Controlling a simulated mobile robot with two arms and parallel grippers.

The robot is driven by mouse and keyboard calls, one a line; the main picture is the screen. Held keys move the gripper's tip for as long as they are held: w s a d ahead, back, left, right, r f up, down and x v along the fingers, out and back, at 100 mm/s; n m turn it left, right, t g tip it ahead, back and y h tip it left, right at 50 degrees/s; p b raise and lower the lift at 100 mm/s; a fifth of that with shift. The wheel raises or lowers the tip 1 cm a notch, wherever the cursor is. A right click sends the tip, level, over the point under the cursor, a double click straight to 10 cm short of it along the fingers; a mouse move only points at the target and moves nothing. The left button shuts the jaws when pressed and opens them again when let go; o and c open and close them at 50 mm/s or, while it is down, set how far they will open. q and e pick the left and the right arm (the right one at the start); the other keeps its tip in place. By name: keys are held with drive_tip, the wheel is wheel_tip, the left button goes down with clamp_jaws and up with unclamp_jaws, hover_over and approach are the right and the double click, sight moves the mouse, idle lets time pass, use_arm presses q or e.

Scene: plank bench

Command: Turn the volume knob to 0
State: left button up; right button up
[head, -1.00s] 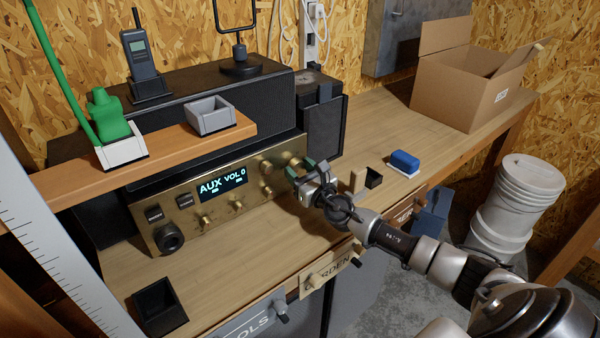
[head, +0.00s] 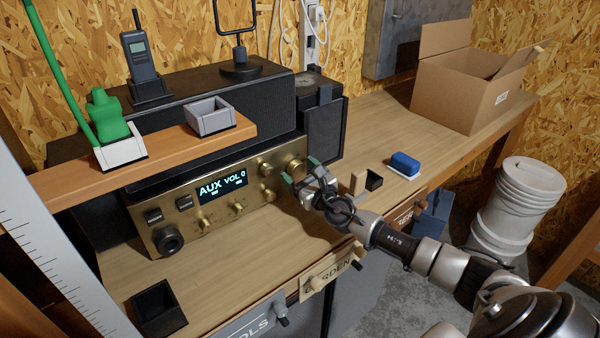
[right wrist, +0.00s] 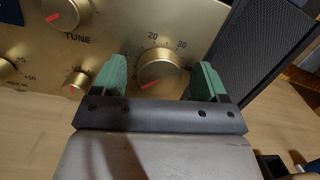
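The gold volume knob (head: 296,167) is at the right end of the brass receiver's front (head: 210,224). It also shows in the right wrist view (right wrist: 160,70), with numbers such as 20 and 30 around it and its red mark pointing to the lower left. The lit display (head: 222,187) reads "AUX VOL 0". My right gripper (head: 301,171) is open in front of the knob. Its green fingers stand to either side of the knob in the right wrist view (right wrist: 161,80), with gaps between them and it. My left gripper is not in view.
A wooden shelf (head: 75,186) with a grey tray (head: 210,118) stands above the receiver. A black bin (head: 158,308), a small black box (head: 374,180) and a blue-and-white block (head: 404,164) are on the bench.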

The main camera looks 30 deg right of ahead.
drive_tip(key=s, duration=0.3)
drive_tip(key=s+f+b, duration=0.1)
drive_tip(key=s, duration=0.5)
drive_tip(key=shift+d+f+b, duration=0.2)
drive_tip(key=shift+d+b, duration=0.05)
drive_tip(key=shift+b, duration=0.15)
drive_tip(key=shift+s, duration=0.85)
